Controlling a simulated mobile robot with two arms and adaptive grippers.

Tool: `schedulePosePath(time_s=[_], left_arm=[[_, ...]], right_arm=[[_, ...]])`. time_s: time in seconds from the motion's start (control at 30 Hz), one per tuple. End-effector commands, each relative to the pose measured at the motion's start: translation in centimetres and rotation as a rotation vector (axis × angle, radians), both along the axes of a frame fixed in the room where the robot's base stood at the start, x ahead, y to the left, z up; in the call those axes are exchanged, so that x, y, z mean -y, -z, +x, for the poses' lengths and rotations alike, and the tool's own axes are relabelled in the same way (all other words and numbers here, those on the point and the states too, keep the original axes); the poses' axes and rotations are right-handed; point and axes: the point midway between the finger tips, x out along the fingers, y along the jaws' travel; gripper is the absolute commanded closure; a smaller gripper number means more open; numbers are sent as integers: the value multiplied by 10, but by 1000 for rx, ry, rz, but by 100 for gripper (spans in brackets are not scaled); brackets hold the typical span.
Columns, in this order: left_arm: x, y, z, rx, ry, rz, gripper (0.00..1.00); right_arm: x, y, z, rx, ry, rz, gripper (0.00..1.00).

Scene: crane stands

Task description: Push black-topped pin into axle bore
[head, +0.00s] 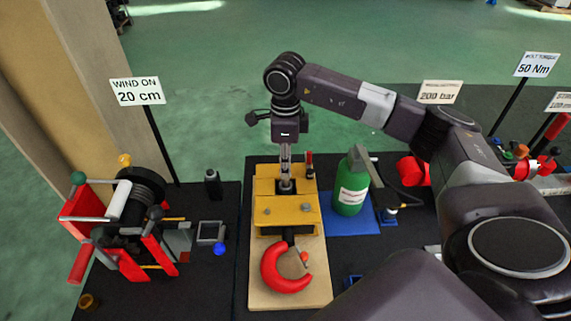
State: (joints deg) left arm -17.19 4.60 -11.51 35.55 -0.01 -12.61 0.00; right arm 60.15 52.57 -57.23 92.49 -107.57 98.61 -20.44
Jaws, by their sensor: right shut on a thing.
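A yellow hook block (270,212) lies on a light wooden board (257,285), with a red hook (272,274) at its near end. My right gripper (286,178) points straight down over the far half of the yellow block. It is shut on the black-topped pin (286,188), of which only a small dark part shows between and below the fingertips. The pin is at a dark opening in the block; the axle bore is mostly hidden, and I cannot tell how deep the pin sits. My left gripper is not in view.
A green bottle (350,190) stands on a blue mat (350,227) just right of the board. A small red and black upright piece (309,163) is close beside the gripper. A red winch (100,215) and a black bottle (212,184) stand at left.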

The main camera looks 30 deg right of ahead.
Motion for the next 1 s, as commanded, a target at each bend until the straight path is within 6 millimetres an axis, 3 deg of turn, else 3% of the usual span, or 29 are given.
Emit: schedulePosePath(time_s=[1.0], left_arm=[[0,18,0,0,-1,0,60]], right_arm=[[0,23,0,0,0,0,100]])
